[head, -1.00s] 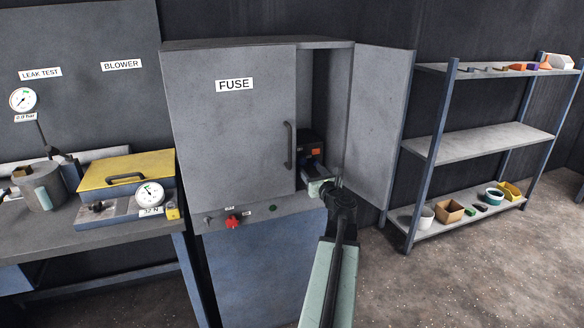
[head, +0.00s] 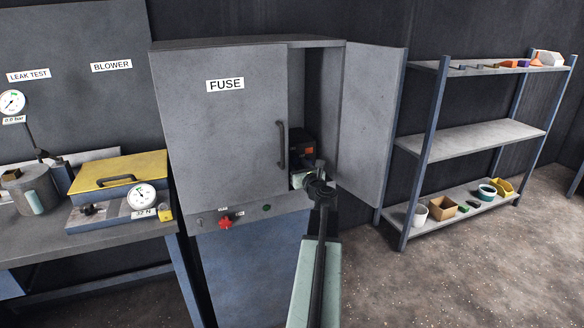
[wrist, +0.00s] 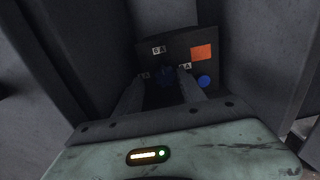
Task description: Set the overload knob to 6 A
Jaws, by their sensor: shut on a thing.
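The overload knob (wrist: 167,75) is a small dark blue knob on a dark unit in the wrist view. A "6 A" label (wrist: 159,50) sits above it, and another label (wrist: 185,66) ending in "A" sits to its right. A third label at its left is partly covered. My gripper (wrist: 166,82) is shut on the knob, a finger on each side. The knob's pointer direction is too dark to tell. In the head view my gripper (head: 306,181) reaches into the open right side of the FUSE cabinet (head: 225,130), in front of the dark unit (head: 299,145).
An orange patch (wrist: 201,52) and a blue button (wrist: 204,81) are right of the knob. The open cabinet door (head: 368,125) stands to the right, the closed door with a handle (head: 281,145) to the left. A red knob (head: 225,223) is on the panel below.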

